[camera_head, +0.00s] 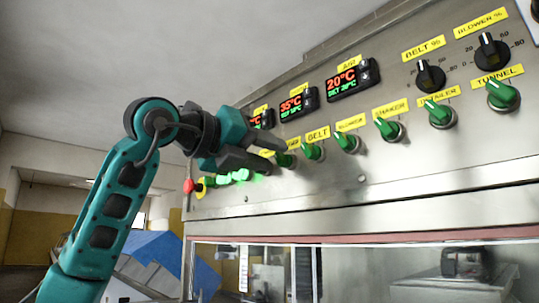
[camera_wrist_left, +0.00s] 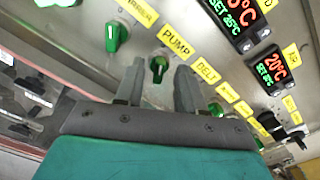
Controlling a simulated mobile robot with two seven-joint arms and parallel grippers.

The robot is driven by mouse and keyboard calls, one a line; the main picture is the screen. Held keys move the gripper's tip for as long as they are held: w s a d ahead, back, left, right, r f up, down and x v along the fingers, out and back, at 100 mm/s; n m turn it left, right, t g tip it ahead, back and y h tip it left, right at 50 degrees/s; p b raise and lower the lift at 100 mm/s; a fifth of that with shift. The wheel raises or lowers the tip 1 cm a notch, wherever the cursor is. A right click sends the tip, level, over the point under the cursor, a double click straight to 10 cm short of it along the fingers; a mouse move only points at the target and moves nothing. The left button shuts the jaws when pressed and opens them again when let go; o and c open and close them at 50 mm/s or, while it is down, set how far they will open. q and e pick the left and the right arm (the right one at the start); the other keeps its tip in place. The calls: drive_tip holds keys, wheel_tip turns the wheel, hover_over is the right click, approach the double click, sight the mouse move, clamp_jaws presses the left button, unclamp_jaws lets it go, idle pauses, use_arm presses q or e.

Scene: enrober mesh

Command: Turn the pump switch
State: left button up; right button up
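The pump switch (camera_wrist_left: 158,68) is a green knob under a yellow PUMP label (camera_wrist_left: 176,40) on a metal panel. In the head view the pump switch (camera_head: 286,160) is partly hidden by my left gripper (camera_head: 277,156). In the left wrist view the fingers of my left gripper (camera_wrist_left: 159,78) are apart, one on each side of the pump switch. The gripper is open, with a visible gap to the knob on both sides in that view. I cannot tell how deep the fingertips reach. My right gripper is not in view.
Neighbouring green knobs flank it: one on the left (camera_wrist_left: 115,36) and the belt knob (camera_head: 313,151) on the right. Temperature displays (camera_head: 298,103) sit above. A red button (camera_head: 190,186) is at the panel's left end. A glazed section lies below the panel.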

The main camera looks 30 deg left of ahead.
use_arm(q)
drive_tip(key=b+v, duration=0.1)
drive_tip(key=v, duration=1.1)
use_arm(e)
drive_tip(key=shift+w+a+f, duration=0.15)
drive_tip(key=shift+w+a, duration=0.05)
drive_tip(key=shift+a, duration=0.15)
use_arm(q)
drive_tip(key=shift+w, duration=0.15)
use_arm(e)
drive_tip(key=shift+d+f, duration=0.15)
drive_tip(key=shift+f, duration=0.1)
